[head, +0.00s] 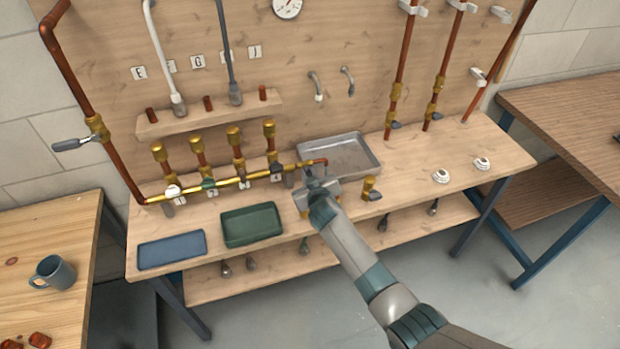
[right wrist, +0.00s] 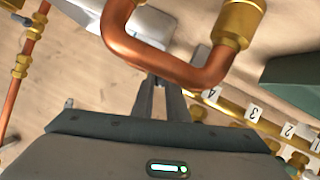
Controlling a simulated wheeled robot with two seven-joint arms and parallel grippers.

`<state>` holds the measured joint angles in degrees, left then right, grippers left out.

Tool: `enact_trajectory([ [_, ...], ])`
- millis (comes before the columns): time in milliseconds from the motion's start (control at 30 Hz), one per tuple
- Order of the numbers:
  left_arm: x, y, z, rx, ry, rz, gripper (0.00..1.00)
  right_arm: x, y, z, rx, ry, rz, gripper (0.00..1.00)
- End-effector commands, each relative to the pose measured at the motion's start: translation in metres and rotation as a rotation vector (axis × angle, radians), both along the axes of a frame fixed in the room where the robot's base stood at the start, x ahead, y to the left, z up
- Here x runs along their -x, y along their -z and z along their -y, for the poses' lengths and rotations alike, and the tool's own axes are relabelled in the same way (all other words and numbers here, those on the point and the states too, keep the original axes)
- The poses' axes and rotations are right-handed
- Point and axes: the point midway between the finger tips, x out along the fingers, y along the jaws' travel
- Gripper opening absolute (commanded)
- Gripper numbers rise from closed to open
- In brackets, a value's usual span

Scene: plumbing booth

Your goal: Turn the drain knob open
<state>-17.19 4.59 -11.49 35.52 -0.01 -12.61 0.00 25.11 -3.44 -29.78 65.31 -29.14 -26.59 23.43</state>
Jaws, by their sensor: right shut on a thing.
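The brass manifold pipe (head: 225,183) runs along the bench with several numbered valves and ends at the right in a short copper spout (head: 318,162). My right gripper (head: 308,173) is at this right end, just past the valve with tag 4 (head: 276,168), and covers what is there. In the right wrist view its fingers (right wrist: 164,92) are close together, and their tips pass behind a bent copper pipe (right wrist: 165,65). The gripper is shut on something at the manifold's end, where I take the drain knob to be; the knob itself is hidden. My left gripper is out of view.
A grey basin (head: 345,153) lies behind the spout. A green tray (head: 250,224) and a blue tray (head: 172,251) are at the bench's front left. A brass valve fitting (head: 370,189) stands right of my gripper. The bench's right part is mostly clear around two white round items (head: 441,176).

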Motion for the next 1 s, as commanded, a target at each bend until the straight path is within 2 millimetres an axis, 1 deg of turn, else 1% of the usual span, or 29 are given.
enact_trajectory([
  [33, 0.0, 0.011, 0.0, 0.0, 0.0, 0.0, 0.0, 0.0, 0.004, -0.002, 0.031, 0.001, 0.014, 0.0],
  [100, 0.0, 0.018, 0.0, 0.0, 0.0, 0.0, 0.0, 0.0, 0.005, -0.003, 0.081, 0.0, 0.031, 0.0],
  [300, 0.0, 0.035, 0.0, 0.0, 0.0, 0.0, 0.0, 0.0, 0.004, -0.004, 0.205, 0.001, 0.071, 0.0],
  [400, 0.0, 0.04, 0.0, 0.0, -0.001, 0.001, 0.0, 0.0, 0.003, -0.004, 0.25, 0.001, 0.086, 0.0],
  [633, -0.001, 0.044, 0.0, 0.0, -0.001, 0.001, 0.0, 0.0, 0.001, -0.005, 0.3, 0.001, 0.102, 0.0],
  [967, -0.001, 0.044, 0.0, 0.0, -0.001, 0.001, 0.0, 0.0, 0.0, -0.005, 0.303, 0.0, 0.103, 0.0],
  [1000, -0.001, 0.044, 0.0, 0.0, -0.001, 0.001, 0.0, 0.0, 0.0, -0.005, 0.303, 0.0, 0.103, 0.18],
])
